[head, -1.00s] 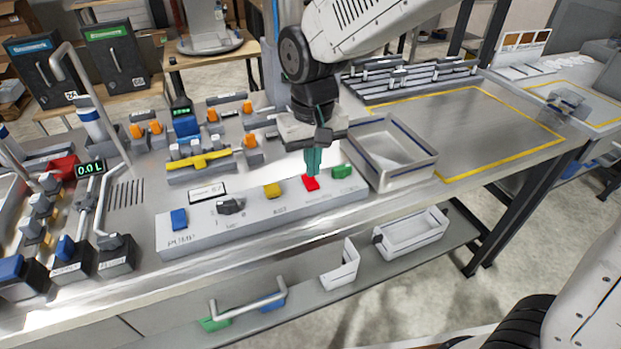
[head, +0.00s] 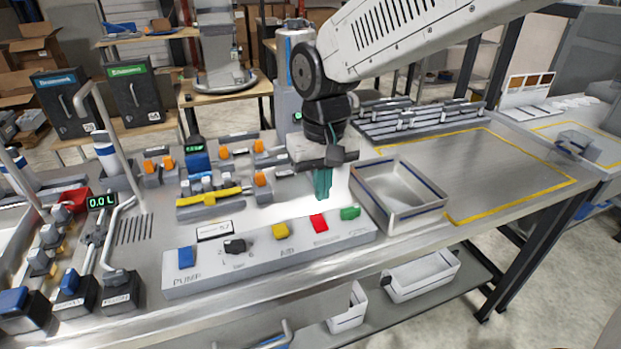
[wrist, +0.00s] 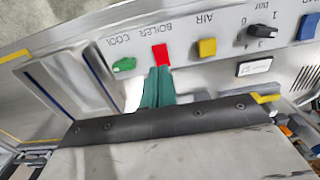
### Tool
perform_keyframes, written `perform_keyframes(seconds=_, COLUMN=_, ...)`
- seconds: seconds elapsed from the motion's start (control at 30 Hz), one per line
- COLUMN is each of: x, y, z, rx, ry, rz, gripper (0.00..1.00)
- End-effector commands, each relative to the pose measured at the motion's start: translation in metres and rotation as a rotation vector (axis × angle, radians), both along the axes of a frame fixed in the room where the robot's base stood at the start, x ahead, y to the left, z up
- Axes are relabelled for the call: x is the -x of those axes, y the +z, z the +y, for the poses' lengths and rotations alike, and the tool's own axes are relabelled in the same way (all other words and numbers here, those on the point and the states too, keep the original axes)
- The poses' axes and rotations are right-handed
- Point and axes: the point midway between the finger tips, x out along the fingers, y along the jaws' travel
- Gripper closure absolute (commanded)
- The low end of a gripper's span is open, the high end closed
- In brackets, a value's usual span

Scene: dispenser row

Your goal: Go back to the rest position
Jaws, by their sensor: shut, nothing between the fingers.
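My gripper (head: 323,184) is shut and empty, its green fingers together. In the head view it hangs above the bench, just behind the red button (head: 319,222) of the grey control panel (head: 262,254). In the wrist view the fingertips (wrist: 158,72) appear close below the red button (wrist: 161,55), labelled BOILER. The panel also carries a blue PUMP button (head: 187,257), a black knob (head: 235,246), a yellow AIR button (head: 280,230) and a green COOL button (head: 350,213).
A metal tray (head: 418,215) stands right of my gripper. A yellow valve bar (head: 209,197), orange-handled valves and pipes stand to the left. A display (head: 101,201) reads 0.0 L. The yellow-outlined bench area (head: 480,176) is clear. White bins (head: 421,275) sit on the lower shelf.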

Motion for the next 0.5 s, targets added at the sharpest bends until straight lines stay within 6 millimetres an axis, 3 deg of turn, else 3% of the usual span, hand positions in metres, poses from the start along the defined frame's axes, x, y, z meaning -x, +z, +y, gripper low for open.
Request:
perform_keyframes(seconds=0.1, x=0.003, y=-0.001, z=-0.002, rx=0.006, ry=0.021, rz=0.012, gripper=1.0)
perform_keyframes(seconds=0.2, x=0.023, y=-0.009, z=-0.014, rx=0.031, ry=0.055, rz=0.06, gripper=1.0)
perform_keyframes(seconds=0.5, x=0.101, y=0.018, z=-0.111, rx=0.026, ry=0.0, rz=0.07, gripper=1.0)
